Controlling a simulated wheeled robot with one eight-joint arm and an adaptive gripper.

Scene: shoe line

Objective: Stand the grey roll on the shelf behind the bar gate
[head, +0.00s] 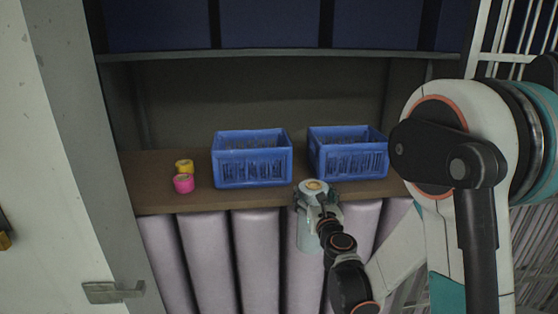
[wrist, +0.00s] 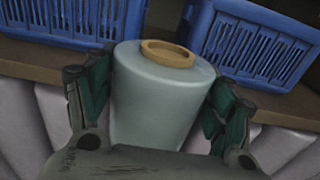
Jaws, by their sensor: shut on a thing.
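The grey roll (wrist: 160,97) is a pale grey cylinder with a tan core at its top. It fills the middle of the wrist view, between the two fingers of my gripper (wrist: 158,115), which is shut on it. In the head view the roll (head: 308,232) is roughly upright in front of the shelf (head: 200,198), near its front edge and below the gap between two blue crates. My gripper (head: 320,215) shows beside it there, partly hidden by my arm. The bar gate (head: 495,45) of white bars stands at the upper right, partly hidden behind my arm.
A left blue crate (head: 252,172) and a right blue crate (head: 345,160) stand on the shelf with a narrow gap between them. A yellow roll (head: 184,166) and a pink roll (head: 183,184) stand at the left. Several pale long rolls (head: 205,260) stand below the shelf. A board runs above.

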